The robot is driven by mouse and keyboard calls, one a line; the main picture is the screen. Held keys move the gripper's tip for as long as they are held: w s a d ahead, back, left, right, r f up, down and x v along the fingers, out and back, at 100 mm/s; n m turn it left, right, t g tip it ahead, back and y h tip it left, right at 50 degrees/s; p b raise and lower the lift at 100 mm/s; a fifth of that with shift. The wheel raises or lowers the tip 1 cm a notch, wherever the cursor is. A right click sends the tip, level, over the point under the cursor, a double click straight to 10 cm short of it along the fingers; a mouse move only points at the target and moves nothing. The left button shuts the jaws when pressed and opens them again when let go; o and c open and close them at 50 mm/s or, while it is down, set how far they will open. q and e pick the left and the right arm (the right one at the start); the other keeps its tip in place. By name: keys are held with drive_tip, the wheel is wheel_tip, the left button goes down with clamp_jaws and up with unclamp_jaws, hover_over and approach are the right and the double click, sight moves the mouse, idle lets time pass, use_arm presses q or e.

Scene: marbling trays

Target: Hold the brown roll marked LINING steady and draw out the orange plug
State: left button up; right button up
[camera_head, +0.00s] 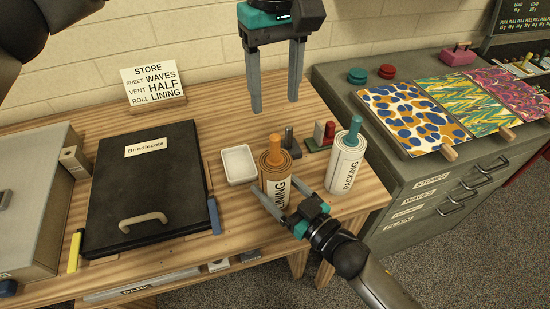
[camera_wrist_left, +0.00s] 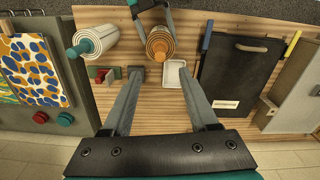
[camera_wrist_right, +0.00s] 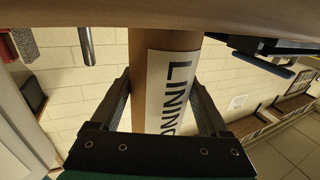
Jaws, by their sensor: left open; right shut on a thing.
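The brown roll marked LINING (camera_head: 270,204) stands upright on the wooden table, with the orange plug (camera_head: 275,148) in its top end. The left wrist view shows the roll (camera_wrist_left: 161,33) and its orange plug (camera_wrist_left: 160,49) beyond my open fingertips. My left gripper (camera_head: 275,106) is open and empty, pointing down above and behind the plug, apart from it. My right gripper (camera_head: 274,183) is shut on the roll, one finger on each side. In the right wrist view the roll (camera_wrist_right: 140,80) fills the space between the fingers, its label partly showing; the plug is not seen there.
A small white tray (camera_head: 239,166), a grey post (camera_head: 288,140) and a red-and-green block (camera_head: 319,137) are nearby. A black case (camera_head: 146,190) lies left.

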sight(275, 137)
use_arm(q)
wheel_tip(275, 137, down, 11)
drive_tip(key=shift+r, duration=0.1)
idle(0.7)
drive_tip(key=shift+c, duration=0.3)
clamp_jaws()
idle(0.6)
drive_tip(key=shift+s, duration=0.1)
idle(1.1)
